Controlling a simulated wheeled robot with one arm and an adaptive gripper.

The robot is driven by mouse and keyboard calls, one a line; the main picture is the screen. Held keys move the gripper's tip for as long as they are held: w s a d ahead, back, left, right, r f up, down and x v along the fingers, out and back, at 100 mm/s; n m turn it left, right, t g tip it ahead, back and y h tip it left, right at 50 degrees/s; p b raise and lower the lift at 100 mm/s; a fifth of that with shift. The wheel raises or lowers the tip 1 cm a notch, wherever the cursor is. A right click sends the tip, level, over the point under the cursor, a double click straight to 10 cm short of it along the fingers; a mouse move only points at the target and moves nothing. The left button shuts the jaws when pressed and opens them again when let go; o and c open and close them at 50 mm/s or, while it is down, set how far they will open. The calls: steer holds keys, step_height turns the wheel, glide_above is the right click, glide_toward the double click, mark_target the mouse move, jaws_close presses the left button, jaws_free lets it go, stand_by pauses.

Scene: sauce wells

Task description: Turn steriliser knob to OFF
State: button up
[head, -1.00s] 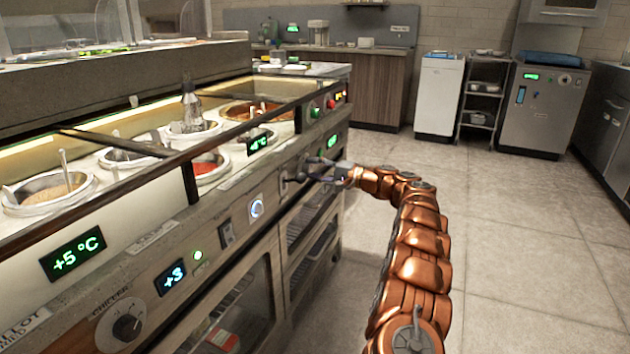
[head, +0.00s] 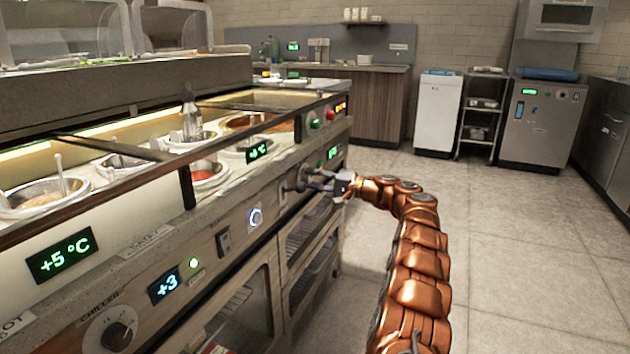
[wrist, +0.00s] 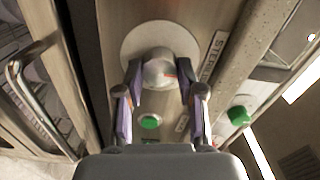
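The steriliser knob (wrist: 158,70) is a round silver knob with a red mark towards its right side. It sits on a pale round plate (wrist: 131,44) on the metal front panel. In the head view my gripper (head: 312,181) is at the counter's front panel and hides most of the knob. I cannot read any position words around the knob.
A green lamp (wrist: 149,121) is just below the knob, and a green button (wrist: 238,115) is to the right. The floor (head: 520,230) to the right is clear.

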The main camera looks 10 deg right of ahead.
steer(key=o, duration=0.5)
steer(key=shift+c, duration=0.2)
steer(key=shift+s, duration=0.1)
steer(key=v, duration=1.2)
